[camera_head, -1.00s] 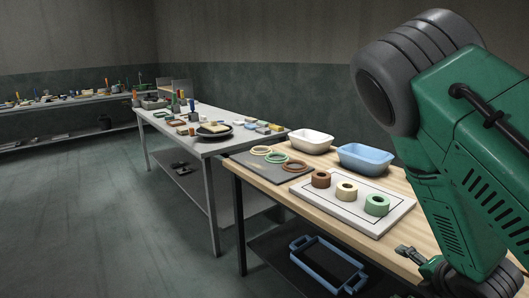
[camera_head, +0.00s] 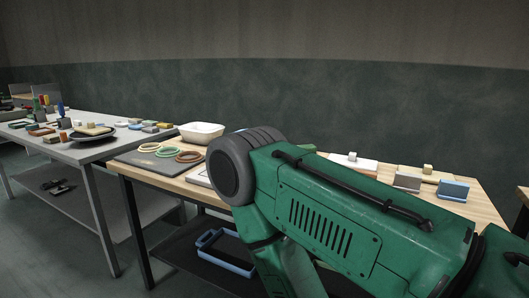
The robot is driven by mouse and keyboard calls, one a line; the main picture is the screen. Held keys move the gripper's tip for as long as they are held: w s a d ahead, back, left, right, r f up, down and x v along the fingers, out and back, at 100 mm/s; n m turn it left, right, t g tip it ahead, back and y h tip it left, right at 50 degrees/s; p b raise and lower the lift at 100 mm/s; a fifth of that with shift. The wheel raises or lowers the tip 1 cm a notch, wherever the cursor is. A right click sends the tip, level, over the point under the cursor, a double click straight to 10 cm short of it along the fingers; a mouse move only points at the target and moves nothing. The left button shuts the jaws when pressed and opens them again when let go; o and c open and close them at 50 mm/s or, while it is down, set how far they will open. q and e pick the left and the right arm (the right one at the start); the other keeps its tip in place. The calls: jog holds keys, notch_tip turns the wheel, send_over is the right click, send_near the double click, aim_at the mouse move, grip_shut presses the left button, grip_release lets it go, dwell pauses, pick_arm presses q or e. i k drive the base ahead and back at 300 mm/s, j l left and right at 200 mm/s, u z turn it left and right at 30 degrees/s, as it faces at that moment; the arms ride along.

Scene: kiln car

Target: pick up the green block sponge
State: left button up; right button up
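I cannot pick out the green block sponge for certain. Neither gripper shows. My green right arm crosses the lower right and hides much of the wooden table (camera_head: 487,209).
A dark plate (camera_head: 95,136) with a tan block stands on the grey table. The wooden table holds a white basin (camera_head: 201,133), a grey mat (camera_head: 130,157) with rings and a blue block (camera_head: 453,190). A blue tray (camera_head: 226,265) sits on the lower shelf.

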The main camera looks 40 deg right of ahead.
aim_at(312, 148)
jog(key=z, duration=1.6)
